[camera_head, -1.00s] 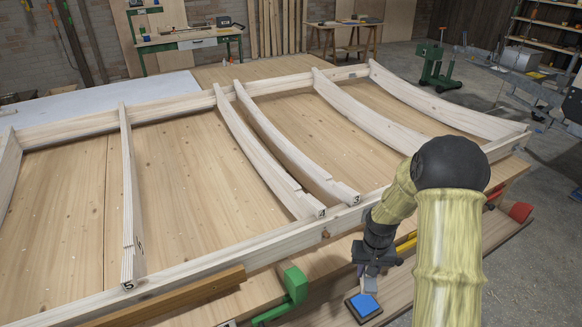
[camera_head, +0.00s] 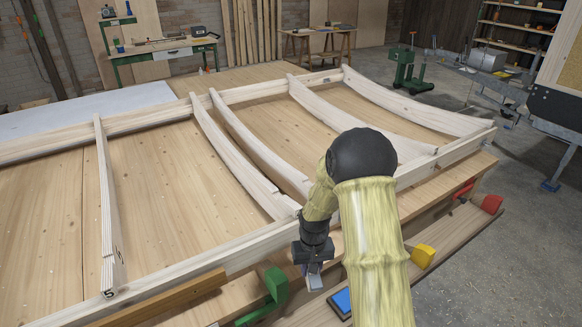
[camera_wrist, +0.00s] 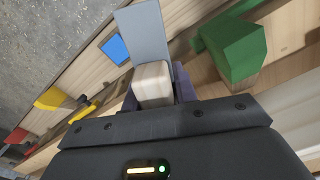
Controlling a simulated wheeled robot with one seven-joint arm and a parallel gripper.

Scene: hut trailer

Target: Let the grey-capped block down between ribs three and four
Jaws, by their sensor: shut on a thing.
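My gripper (camera_head: 314,262) hangs outside the near rail of the wooden frame, low beside its front edge. It is shut on the grey-capped block (camera_wrist: 152,82). In the wrist view the block shows a pale wood end between dark fingers, with a flat grey part beyond. In the head view only a small grey part of the block (camera_head: 314,281) shows below the fingers. Rib four (camera_head: 232,155) and rib three (camera_head: 262,150) stand close together with a narrow gap, behind and left of my gripper. My arm hides their near-end numbers.
The near rail (camera_head: 240,250) lies between my gripper and the gap. A blue-topped item (camera_head: 342,300) lies below. Rib five (camera_head: 107,215) stands far left.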

